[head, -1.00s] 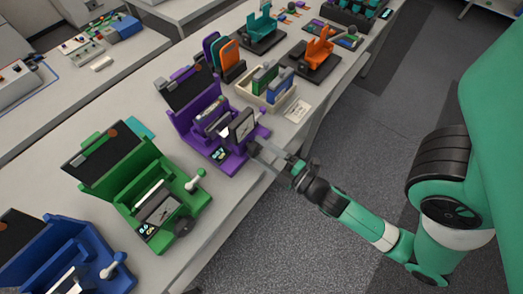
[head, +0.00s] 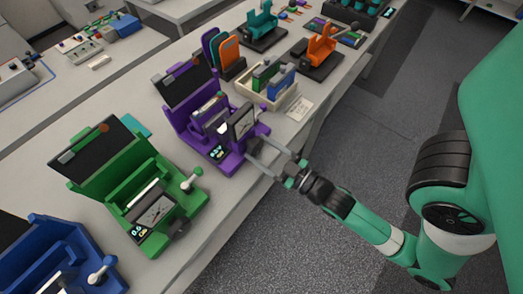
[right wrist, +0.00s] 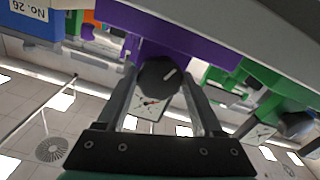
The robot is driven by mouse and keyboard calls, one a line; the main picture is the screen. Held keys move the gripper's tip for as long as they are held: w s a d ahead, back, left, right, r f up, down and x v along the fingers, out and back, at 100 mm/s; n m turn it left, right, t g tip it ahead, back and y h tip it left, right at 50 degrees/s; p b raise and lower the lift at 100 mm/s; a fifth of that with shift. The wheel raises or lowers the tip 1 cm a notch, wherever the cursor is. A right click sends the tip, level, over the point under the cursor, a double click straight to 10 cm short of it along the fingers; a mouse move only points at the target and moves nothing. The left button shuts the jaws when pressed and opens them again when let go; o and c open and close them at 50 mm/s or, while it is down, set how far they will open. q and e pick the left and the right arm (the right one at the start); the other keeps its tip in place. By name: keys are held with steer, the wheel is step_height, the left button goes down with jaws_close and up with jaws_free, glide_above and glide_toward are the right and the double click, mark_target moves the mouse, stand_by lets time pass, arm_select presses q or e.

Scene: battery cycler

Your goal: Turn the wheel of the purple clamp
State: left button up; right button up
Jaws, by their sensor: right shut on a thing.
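My right gripper (head: 257,150) reaches in from the right at the bench's front edge and is shut on the wheel, one finger on each side. The purple body also shows in the right wrist view (right wrist: 175,47). My left gripper is not in view.
A green clamp (head: 125,185) with a white-knobbed lever stands to the left, and a blue clamp (head: 62,262) beyond it. A cream tray (head: 262,99) with green and blue blocks and a white card (head: 299,108) lie to the right. Open floor lies before the bench.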

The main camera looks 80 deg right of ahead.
steer(key=shift+m, duration=0.5)
steer(key=o, duration=1.4)
steer(key=shift+c, duration=0.2)
